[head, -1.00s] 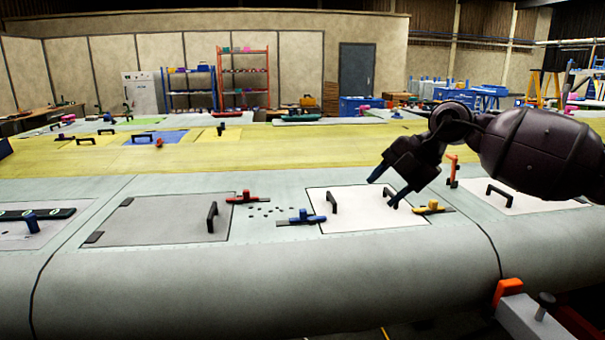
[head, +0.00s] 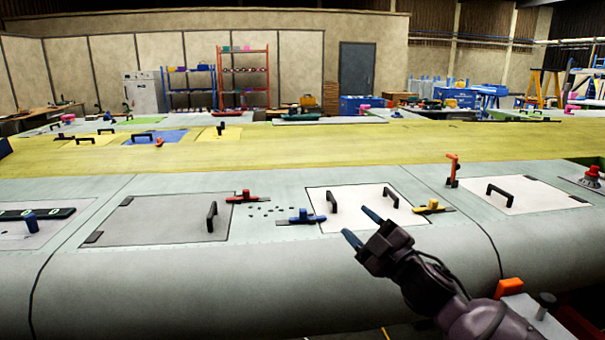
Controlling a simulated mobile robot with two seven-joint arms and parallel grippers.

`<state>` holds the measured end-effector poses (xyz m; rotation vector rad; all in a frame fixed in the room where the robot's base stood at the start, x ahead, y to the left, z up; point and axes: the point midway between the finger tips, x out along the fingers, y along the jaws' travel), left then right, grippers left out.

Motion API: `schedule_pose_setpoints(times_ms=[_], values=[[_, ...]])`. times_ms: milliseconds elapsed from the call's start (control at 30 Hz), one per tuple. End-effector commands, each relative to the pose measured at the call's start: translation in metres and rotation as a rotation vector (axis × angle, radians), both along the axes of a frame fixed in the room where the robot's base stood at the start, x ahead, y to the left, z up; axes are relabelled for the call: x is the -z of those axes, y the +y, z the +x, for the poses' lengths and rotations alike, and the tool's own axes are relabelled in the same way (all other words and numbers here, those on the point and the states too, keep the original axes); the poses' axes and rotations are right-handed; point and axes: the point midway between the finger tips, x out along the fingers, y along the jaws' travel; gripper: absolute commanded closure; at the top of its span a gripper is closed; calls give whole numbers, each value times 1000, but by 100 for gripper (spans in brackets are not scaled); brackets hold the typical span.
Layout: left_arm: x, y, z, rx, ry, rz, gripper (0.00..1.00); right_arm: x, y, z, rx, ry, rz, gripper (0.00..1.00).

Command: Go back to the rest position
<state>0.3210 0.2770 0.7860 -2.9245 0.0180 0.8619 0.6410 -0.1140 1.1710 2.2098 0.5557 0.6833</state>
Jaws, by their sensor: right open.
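My right gripper (head: 362,228) is open and empty in the head view. Its two blue-tipped fingers point up and left, over the front edge of the white panel (head: 358,222) as seen from here. The arm behind it comes in from the bottom right. The white panel lies in the wing surface (head: 255,275) with two black handles, a left one (head: 332,201) and a right one (head: 391,197). The fingers are apart from both handles. My left gripper is not in view.
A blue clamp (head: 302,217) and a yellow clamp (head: 432,206) flank the white panel. A red clamp (head: 245,197) sits near the grey panel (head: 160,219). An orange upright clamp (head: 453,170) stands at right. An orange-topped fixture (head: 509,288) is close to my right arm.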

Motion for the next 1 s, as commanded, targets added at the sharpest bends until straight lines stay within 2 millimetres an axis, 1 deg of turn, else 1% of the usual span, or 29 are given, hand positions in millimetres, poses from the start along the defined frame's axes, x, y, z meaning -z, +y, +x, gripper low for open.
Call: schedule_pose_setpoints(times_ms=[33, 167, 200, 267, 300, 367, 400, 467, 500, 567, 600, 667, 700, 767, 867, 900, 1000], values=[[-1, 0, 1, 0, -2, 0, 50, 22, -9, -5, 39, 63, 35, 50], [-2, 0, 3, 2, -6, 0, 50, 71, -33, -18, 132, 213, 109, 50], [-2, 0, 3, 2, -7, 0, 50, 87, -40, -24, 156, 261, 133, 50], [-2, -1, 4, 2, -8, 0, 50, 110, -51, -34, 193, 329, 168, 50], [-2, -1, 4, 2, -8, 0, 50, 126, -58, -42, 217, 377, 192, 50], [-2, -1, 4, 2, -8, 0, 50, 148, -68, -54, 250, 446, 231, 50], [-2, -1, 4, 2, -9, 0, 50, 163, -75, -63, 271, 488, 258, 50], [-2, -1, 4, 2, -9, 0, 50, 185, -85, -78, 302, 553, 301, 50], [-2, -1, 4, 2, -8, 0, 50, 199, -91, -88, 323, 593, 329, 50], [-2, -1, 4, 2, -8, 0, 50, 219, -100, -105, 354, 648, 370, 50], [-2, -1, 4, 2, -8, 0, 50, 232, -106, -117, 374, 680, 396, 50], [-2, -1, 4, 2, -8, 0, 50, 251, -115, -136, 407, 727, 434, 50], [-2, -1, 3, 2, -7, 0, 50, 263, -121, -149, 429, 756, 455, 50], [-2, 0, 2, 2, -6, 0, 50, 281, -130, -169, 467, 797, 482, 50], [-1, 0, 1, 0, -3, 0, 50, 312, -143, -207, 534, 866, 516, 50], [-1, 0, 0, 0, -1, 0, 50, 323, -148, -222, 562, 893, 527, 50], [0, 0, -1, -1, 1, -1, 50, 349, -156, -259, 620, 959, 547, 50]])
